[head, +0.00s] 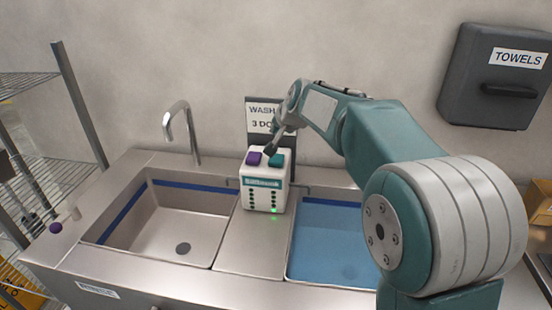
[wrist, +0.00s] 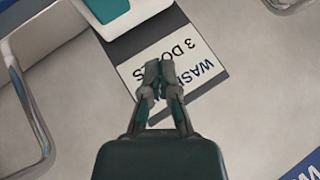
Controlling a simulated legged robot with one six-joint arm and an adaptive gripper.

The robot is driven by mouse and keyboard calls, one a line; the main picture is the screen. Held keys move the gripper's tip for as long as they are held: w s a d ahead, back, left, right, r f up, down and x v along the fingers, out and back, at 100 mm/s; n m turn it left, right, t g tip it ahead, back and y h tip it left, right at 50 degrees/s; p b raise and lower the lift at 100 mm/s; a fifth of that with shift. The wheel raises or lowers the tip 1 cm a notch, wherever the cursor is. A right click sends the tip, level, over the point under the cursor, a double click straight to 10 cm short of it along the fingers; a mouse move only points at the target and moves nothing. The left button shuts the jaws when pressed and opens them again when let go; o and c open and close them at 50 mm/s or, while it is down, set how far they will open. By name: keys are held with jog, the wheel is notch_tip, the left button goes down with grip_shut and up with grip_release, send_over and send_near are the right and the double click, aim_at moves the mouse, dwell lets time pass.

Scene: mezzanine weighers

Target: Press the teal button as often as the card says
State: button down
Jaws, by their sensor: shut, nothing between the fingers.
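A white dispenser box (head: 264,196) stands between two sinks, with a purple button (head: 254,158) and a teal button (head: 277,159) on top. A green light glows low on the box's right front. The card (head: 258,108) behind it reads "WASH" and "3 DO…"; in the wrist view (wrist: 190,62) it appears upside down, partly hidden by my fingers. My gripper (head: 271,157) is shut and empty, pointing down by the teal button; in the wrist view its tips (wrist: 158,68) appear clear of the button.
The left sink (head: 165,225) is empty; the right one (head: 330,235) holds blue water. A tap (head: 187,130) rises behind the left sink. A wire shelf (head: 30,150) stands at left. A towel dispenser (head: 495,75) hangs on the right wall.

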aim_at(277, 159)
jog(key=shift+f, duration=3)
jog(key=shift+f, duration=0.3)
jog(key=shift+s+f, duration=0.1)
jog(key=shift+f, duration=0.55)
jog(key=shift+r, duration=1.05)
jog(key=shift+r, duration=2.55)
jog(key=shift+r, duration=0.1)
